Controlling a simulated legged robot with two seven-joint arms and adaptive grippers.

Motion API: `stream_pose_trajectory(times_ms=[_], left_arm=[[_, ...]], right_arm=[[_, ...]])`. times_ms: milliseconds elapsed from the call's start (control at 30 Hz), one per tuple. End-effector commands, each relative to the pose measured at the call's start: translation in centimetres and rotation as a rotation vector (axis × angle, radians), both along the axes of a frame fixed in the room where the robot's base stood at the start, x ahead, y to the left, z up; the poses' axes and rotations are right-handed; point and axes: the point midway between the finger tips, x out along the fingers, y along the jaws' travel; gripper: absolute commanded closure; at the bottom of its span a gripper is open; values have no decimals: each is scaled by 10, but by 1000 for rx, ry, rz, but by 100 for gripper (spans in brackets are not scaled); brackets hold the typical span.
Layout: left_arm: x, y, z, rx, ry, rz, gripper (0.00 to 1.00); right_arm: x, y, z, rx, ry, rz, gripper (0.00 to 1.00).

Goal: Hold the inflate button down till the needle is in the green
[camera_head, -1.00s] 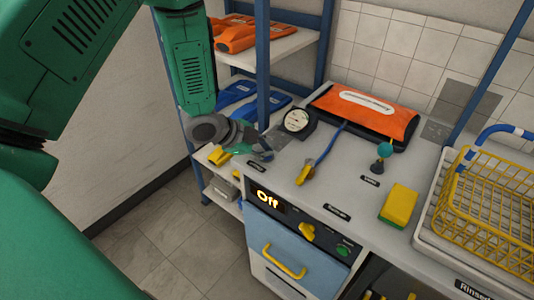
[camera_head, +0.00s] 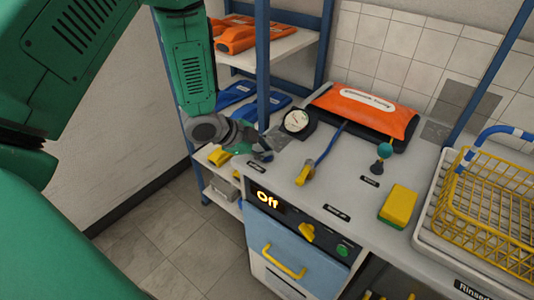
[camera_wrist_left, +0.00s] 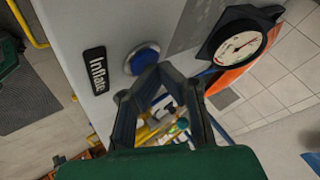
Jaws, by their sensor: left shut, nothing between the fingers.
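The blue inflate button (camera_wrist_left: 142,58) sits on the grey bench top beside a black "Inflate" label (camera_wrist_left: 96,70). My left gripper (camera_wrist_left: 160,70) is shut and empty. Its tips overlap the button's edge in the wrist view; I cannot tell whether they press it. In the head view my left gripper (camera_head: 264,152) is low over the bench's left end and hides the button. The round gauge (camera_head: 296,121) stands just behind it. In the wrist view the gauge (camera_wrist_left: 240,47) has a white face with coloured marks; its needle's exact reading is too small to tell. My right gripper is not in view.
An orange bag (camera_head: 392,120) lies at the back of the bench. A yellow-handled valve (camera_head: 305,174), a teal-knobbed lever (camera_head: 384,152) and a yellow-green sponge (camera_head: 398,205) stand to the right. A yellow wire basket (camera_head: 490,212) is farther right. A blue shelf post (camera_head: 262,60) rises behind my gripper.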

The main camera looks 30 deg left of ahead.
Motion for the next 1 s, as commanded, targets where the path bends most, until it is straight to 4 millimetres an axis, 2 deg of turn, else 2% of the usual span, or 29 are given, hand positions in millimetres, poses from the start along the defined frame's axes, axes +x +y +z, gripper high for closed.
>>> stream_pose_trajectory(times_ms=[233, 667, 1000], left_arm=[[0, 0, 16, 0, 0, 0, 100], [0, 0, 19, 0, 0, 0, 100], [0, 0, 51, 0, -1, 1, 100]], right_arm=[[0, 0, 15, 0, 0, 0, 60], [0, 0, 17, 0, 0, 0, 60], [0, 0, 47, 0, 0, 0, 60]])
